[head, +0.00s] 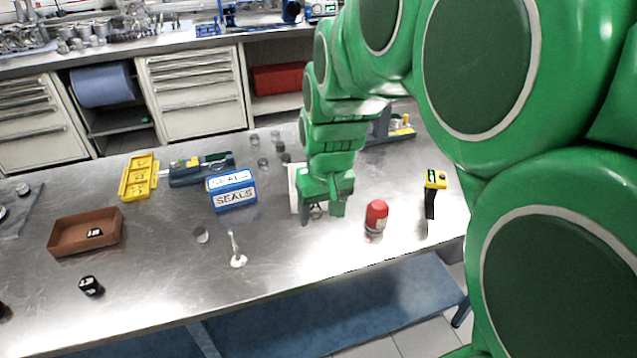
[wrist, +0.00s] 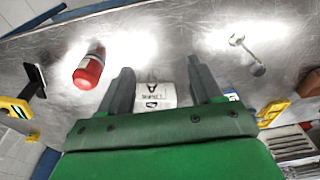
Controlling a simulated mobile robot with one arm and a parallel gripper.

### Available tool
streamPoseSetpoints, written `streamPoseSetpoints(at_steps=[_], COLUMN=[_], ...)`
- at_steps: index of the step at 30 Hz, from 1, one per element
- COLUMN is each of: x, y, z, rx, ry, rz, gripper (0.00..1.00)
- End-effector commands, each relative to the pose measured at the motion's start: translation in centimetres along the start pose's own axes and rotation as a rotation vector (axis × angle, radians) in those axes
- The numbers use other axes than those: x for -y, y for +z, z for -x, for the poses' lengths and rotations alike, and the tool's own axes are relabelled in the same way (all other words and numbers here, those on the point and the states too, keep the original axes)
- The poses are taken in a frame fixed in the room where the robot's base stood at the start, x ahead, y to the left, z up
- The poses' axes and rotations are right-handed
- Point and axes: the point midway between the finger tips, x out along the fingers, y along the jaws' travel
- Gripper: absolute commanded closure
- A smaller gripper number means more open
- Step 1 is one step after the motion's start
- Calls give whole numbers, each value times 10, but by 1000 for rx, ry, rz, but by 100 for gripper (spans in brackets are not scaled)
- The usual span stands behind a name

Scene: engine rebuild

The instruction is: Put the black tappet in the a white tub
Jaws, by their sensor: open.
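My gripper (head: 322,214) is open and points down over the middle of the bench. In the wrist view its two fingers (wrist: 158,78) stand apart with a white labelled item (wrist: 153,95) below and between them. The label bears a large A; I cannot tell whether this is the white tub. In the head view only a white edge (head: 293,187) of it shows left of the gripper. A small dark cylinder (head: 286,158), possibly the black tappet, stands behind and left of the gripper. A black piece with white marks (head: 91,286) lies at the front left.
A red can (head: 376,215) and a yellow-black tool (head: 435,181) stand to the right. A blue SEALS box (head: 232,190), a valve (head: 237,260), a grey cylinder (head: 202,236), a brown tray (head: 62,240) and a yellow holder (head: 137,178) are left.

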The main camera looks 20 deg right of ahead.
Motion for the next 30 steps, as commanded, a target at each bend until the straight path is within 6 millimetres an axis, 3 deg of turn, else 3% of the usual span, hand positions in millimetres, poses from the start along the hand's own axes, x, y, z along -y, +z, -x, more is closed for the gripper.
streamPoseSetpoints(at_steps=[12, 18, 24, 30], x=[22, 24, 25, 25], y=[142, 193, 211, 212], z=[29, 35, 38, 38], rx=[189, 257, 281, 284], ry=[13, 28, 32, 32], rz=[-6, -15, -19, -19], gripper=[35, 35, 35, 35])
